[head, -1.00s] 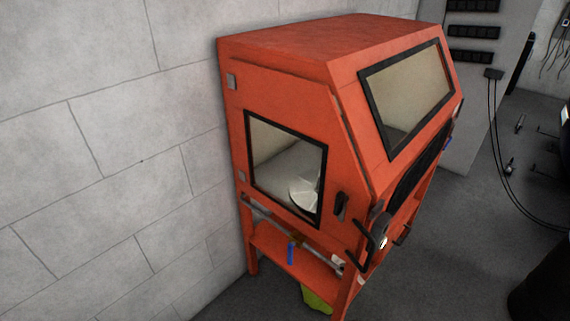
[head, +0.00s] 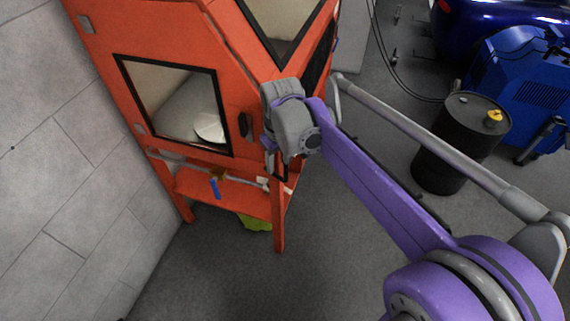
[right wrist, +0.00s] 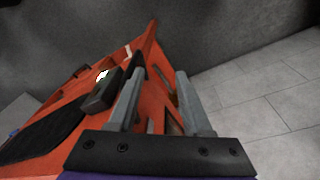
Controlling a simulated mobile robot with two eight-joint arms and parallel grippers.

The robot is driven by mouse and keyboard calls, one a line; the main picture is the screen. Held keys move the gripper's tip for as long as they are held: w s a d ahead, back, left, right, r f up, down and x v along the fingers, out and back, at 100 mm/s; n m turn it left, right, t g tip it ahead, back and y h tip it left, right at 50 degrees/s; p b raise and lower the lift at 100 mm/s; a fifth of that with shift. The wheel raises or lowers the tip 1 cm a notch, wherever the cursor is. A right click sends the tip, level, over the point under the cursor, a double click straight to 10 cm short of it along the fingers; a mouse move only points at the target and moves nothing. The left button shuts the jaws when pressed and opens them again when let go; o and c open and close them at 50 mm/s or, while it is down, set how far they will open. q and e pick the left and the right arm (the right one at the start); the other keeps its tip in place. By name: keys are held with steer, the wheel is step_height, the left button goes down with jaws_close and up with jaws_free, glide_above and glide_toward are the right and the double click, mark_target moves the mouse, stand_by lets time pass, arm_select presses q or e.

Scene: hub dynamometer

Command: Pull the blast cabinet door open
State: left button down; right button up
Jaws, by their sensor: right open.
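The orange blast cabinet (head: 277,225) stands against the block wall at the upper left of the head view. Its side door (head: 231,108), with a black-framed window (head: 165,90), looks closed. A black upright handle (head: 245,126) is on the door's right edge. My right gripper (head: 268,152) is just right of the handle in the head view, its fingers mostly hidden by my wrist. In the right wrist view, the right gripper (right wrist: 157,80) is open with two grey fingers apart and orange cabinet parts (right wrist: 152,105) beyond. I cannot tell whether it touches the handle. My left gripper is out of view.
A lower shelf (head: 190,183) under the cabinet has a blue-handled item (head: 215,187), with something yellow-green (head: 255,222) below. A black drum (head: 455,150) and a blue machine (head: 520,85) stand at the right. The floor before the cabinet is clear.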

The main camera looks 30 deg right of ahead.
steer(key=shift+g, duration=0.8)
steer(key=w+d, duration=0.5)
steer(key=shift+d+f, duration=0.1)
steer(key=shift+d, duration=0.25)
step_height(320, 180, down, 11)
steer(key=shift+r+b, duration=0.2)
steer(key=shift+b, duration=0.1)
jaws_close()
